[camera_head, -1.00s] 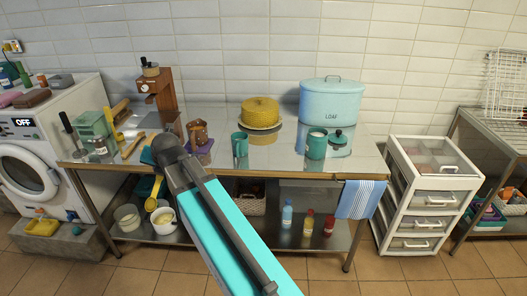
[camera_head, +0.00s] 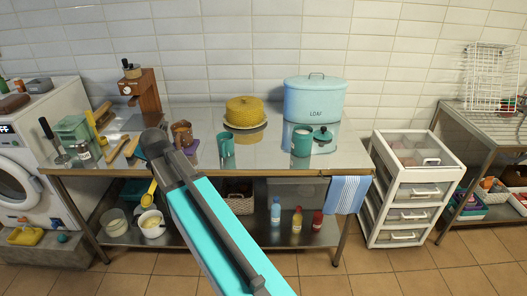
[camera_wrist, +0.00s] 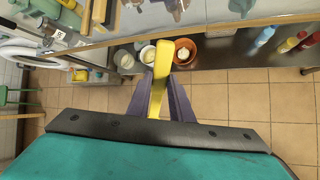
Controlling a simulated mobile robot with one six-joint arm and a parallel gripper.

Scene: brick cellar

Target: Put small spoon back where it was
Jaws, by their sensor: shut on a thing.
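The small spoon (camera_wrist: 157,95) is yellow and is held upright-looking between the two purple fingers of my gripper (camera_wrist: 160,98) in the wrist view. In the head view the yellow spoon (camera_head: 149,194) hangs below the front edge of the steel table, partly hidden by my arm. My gripper is shut on it, and its fingers are mostly hidden behind my arm there. I cannot tell from these frames which place the spoon came from.
The steel table (camera_head: 290,160) holds a teal mug (camera_head: 226,146), a yellow cake dome (camera_head: 245,112) and a blue loaf tin (camera_head: 314,101). Below, a white bowl (camera_head: 152,230) stands on the lower shelf; an orange bowl (camera_wrist: 190,60) shows in the wrist view. Tiled floor ahead is clear.

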